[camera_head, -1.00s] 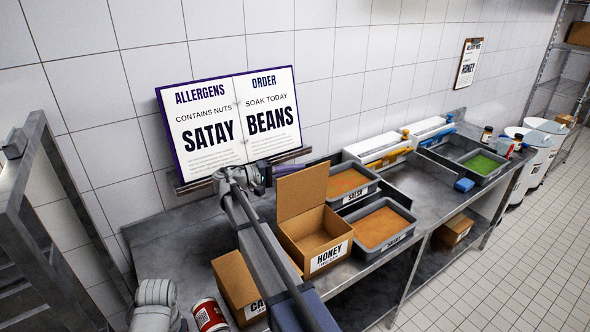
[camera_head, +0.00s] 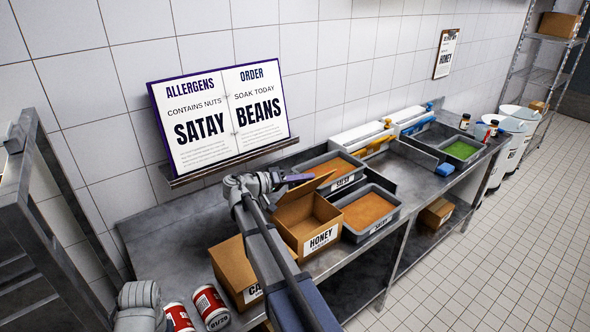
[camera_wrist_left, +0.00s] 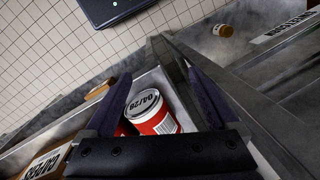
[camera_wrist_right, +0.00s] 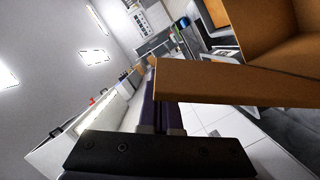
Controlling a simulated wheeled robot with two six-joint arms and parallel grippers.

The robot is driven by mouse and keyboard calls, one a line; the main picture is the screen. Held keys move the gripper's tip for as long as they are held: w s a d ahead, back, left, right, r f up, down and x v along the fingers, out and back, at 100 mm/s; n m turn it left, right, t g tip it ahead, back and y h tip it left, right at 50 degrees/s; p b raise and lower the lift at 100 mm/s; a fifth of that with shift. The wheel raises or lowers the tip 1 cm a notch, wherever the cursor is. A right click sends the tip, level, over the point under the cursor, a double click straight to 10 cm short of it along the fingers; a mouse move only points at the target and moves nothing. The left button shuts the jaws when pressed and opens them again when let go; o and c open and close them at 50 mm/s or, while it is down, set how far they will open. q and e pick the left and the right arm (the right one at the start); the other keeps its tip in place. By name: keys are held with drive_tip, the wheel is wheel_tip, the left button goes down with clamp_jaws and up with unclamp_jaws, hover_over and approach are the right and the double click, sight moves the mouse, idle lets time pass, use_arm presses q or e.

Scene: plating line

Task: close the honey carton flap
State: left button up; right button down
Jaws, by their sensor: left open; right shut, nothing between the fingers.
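The honey carton (camera_head: 318,238) is an open brown box on the steel counter, its label facing front. In the right wrist view the flap (camera_wrist_right: 235,84) crosses close in front of the shut fingers (camera_wrist_right: 151,85); contact is unclear. My left gripper (camera_wrist_left: 150,78) is open and empty, with a red and white can (camera_wrist_left: 152,112) beyond its fingers.
Another carton (camera_head: 235,270) stands left of the honey carton, partly behind my right arm. Two red cans (camera_head: 211,307) are at the front left. Tubs of orange food (camera_head: 370,210) sit close on the right. A sign board (camera_head: 225,125) stands behind.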

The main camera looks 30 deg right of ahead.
drive_tip(key=s+f+m+t+b, duration=0.1)
drive_tip(key=s+f+m+b, duration=0.1)
drive_tip(key=s+f, duration=0.1)
drive_tip(key=s+f+m+b, duration=0.3)
drive_tip(key=s+f, duration=0.1)
drive_tip(key=shift+s+d+f+t+y, duration=0.1)
drive_tip(key=shift+t+y, duration=0.3)
use_arm(q)
wheel_tip(320, 180, down, 7)
drive_tip(key=b, duration=0.1)
drive_tip(key=shift+b, duration=0.4)
use_arm(e)
drive_tip(key=shift+s+f, duration=0.35)
drive_tip(key=shift+f, duration=0.45)
use_arm(q)
drive_tip(key=shift+a, duration=0.1)
drive_tip(key=shift+r, duration=0.1)
use_arm(e)
drive_tip(key=shift+d+r, duration=0.1)
drive_tip(key=shift+r, duration=0.05)
use_arm(q)
wheel_tip(320, 180, up, 6)
drive_tip(key=p, duration=0.6)
drive_tip(key=shift+a, duration=0.45)
use_arm(e)
drive_tip(key=a+r, duration=0.6)
drive_tip(key=a, duration=0.3)
drive_tip(key=shift+s+a, duration=0.35)
drive_tip(key=shift+s, duration=0.05)
